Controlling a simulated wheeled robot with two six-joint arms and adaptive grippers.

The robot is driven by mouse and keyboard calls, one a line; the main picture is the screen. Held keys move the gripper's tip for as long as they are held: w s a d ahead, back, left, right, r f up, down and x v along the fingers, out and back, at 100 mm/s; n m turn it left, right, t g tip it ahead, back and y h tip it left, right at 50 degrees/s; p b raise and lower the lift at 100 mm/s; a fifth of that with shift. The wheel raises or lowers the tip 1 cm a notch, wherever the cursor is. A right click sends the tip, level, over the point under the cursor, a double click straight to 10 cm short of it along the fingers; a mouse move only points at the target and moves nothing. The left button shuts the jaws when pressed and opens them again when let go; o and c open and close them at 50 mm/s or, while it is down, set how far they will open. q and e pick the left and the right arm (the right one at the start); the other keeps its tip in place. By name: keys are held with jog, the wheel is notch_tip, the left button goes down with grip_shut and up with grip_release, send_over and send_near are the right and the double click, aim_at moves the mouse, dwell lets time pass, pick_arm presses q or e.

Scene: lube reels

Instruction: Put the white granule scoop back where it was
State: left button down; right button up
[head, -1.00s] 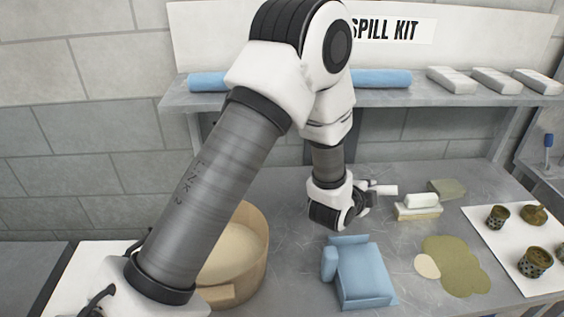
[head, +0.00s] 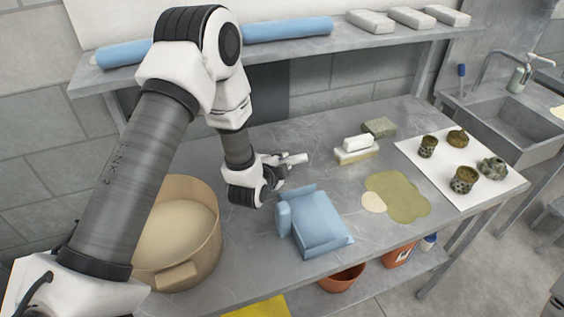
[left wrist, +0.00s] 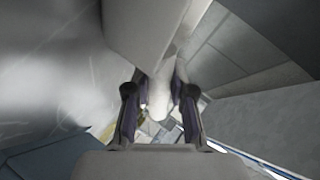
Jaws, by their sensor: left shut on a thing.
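My left gripper (head: 276,170) is shut on a white piece, which I take to be the white granule scoop (head: 298,159). A small pale end of it sticks out to the right of the fingers. In the left wrist view the white scoop (left wrist: 160,98) lies between the two dark fingers (left wrist: 158,108); its full shape is hidden. The gripper is over the grey table, behind the blue folded item and left of the brush. A round tan tub (head: 212,237) of pale granules stands at front left, partly behind my left arm. My right gripper is not in view.
A blue folded item (head: 322,228) lies in front of the gripper. A white-topped brush (head: 357,151) and a grey-green block (head: 379,127) stand to the right. A greenish spill (head: 405,198) and a white mat (head: 450,190) with several dark pots lie farther right. A shelf (head: 290,48) overhangs the back.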

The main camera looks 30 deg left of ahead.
pick_arm(q)
jog(key=shift+f, duration=0.1)
jog(key=c, duration=1)
grip_release()
jog(key=shift+s+r, duration=0.15)
jog(key=shift+r, duration=0.05)
jog(key=b+v, duration=0.1)
jog(key=v, duration=0.6)
jog(key=shift+s, duration=0.15)
